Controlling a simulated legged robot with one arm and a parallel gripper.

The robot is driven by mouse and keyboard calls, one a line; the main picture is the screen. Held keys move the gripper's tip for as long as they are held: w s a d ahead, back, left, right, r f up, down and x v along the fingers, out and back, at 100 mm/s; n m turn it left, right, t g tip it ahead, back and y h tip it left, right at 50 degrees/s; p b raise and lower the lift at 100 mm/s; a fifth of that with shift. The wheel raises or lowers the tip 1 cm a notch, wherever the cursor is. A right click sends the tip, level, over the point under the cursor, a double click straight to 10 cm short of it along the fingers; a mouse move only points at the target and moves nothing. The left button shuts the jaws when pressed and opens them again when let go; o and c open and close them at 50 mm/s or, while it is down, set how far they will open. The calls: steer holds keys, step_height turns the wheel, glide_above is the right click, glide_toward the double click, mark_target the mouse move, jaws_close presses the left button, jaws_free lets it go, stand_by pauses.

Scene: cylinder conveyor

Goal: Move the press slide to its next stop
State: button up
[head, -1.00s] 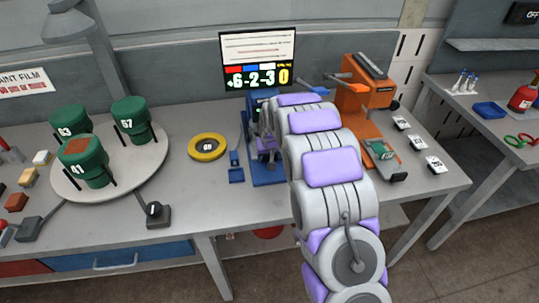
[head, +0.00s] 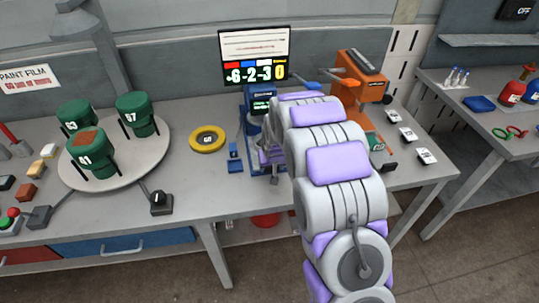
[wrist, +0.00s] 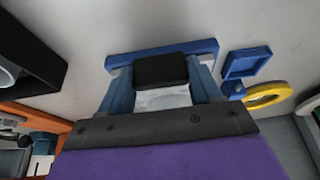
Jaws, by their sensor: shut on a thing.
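The blue press (head: 256,105) stands at the back middle of the bench, partly hidden by my arm. In the wrist view its blue base (wrist: 190,47) crosses the top. My gripper (wrist: 160,84) points at this base, with its two fingers on either side of a black block (wrist: 160,69), which looks like the handle of the press slide. The gripper is shut on this block. A pale surface shows between the fingers under it. In the head view the fingertips and the slide are hidden behind my arm, so the slide's exact position cannot be told.
An orange press (head: 360,85) stands close on the right. A yellow ring (head: 207,139) and a small blue tray (head: 235,165) lie to the left. A turntable (head: 160,150) with green pots is further left. A score display (head: 255,55) stands behind.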

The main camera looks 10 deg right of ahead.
steer(key=s+p, duration=0.1)
steer(key=s, duration=0.6)
steer(key=shift+s+f, duration=0.1)
steer(key=shift+s, duration=0.1)
steer(key=o, duration=1.1)
steer(key=shift+o, duration=1.3)
steer(key=shift+s, duration=0.2)
steer(key=shift+o, duration=0.8)
steer(key=shift+w, duration=0.1)
